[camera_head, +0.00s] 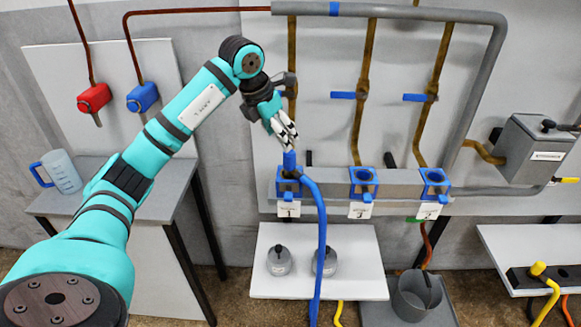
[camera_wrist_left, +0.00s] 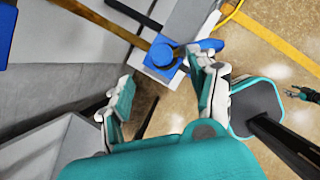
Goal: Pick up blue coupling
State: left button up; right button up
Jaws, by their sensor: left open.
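The blue coupling (camera_head: 289,160) stands upright at the first blue socket (camera_head: 289,186) on the grey rail, above the label reading 1. It also shows as a round blue top in the left wrist view (camera_wrist_left: 162,53). A thick blue hose (camera_head: 321,240) runs from beside it down past the shelf. My left gripper (camera_head: 285,136) is just above the coupling, pointing down. In the left wrist view its fingers (camera_wrist_left: 163,95) are spread apart with nothing between them. A small teal and dark gripper at the right edge (camera_wrist_left: 302,93) looks like my right one.
Two more blue sockets (camera_head: 363,180) (camera_head: 434,181) sit along the rail to the right. Brown pipes with blue valve handles (camera_head: 343,95) rise behind. A shelf (camera_head: 345,283) with two grey weights (camera_head: 279,261) is below. A grey bucket (camera_head: 416,295) stands at lower right.

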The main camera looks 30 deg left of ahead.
aim_at(290, 153)
pick_arm(q)
jog(key=shift+p+x, duration=0.9)
jog(key=shift+x, duration=3.35)
jog(key=shift+w+d+r, duration=0.15)
jog(key=shift+w, duration=0.05)
grip_shut()
